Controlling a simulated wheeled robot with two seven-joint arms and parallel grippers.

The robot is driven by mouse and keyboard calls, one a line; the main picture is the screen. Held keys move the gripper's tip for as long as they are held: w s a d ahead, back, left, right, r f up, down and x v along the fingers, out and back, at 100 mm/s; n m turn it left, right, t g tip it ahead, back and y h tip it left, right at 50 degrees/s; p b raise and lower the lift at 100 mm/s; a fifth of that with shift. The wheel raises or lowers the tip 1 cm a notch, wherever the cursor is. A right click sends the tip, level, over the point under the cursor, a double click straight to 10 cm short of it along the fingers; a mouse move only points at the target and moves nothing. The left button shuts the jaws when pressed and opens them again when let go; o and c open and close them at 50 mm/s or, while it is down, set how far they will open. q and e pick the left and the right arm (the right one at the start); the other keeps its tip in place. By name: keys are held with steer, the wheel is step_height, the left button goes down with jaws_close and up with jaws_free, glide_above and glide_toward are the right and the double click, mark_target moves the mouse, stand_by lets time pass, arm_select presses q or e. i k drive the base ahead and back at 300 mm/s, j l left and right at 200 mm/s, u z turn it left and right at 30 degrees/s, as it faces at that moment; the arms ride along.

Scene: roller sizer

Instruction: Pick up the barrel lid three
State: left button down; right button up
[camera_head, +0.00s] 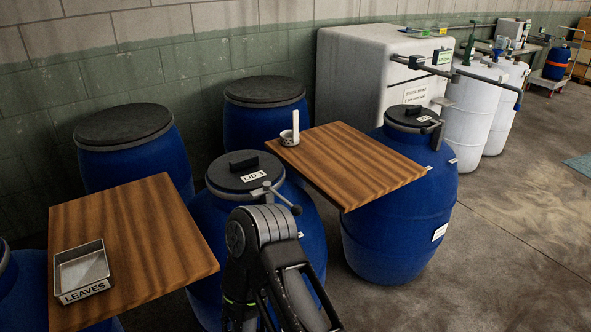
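Barrel lid three (226,178) is a round black lid with a raised black handle block and a white label reading "LID 3". It sits flat on top of a blue barrel (205,222) in the middle of the head view. A metal clamp lever (282,196) with a dark knob sticks out at the lid's front right edge. One of my arms rises from the bottom in front of this barrel and hides part of its body. Its bent black joint is just below the lid's front edge, and I see no fingers on the lid. Neither gripper's fingertips show.
A wooden board (130,230) with a metal "LEAVES" tray (82,270) lies left of the lid. Another board (345,165) holding a small bowl (289,138) is to the right. More lidded blue barrels (135,160) stand around. Floor at the lower right is clear.

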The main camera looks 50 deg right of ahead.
mark_target(246, 171)
steer(key=z, duration=1.25)
steer(key=i+l+z, duration=0.5)
steer(key=i+l, duration=0.85)
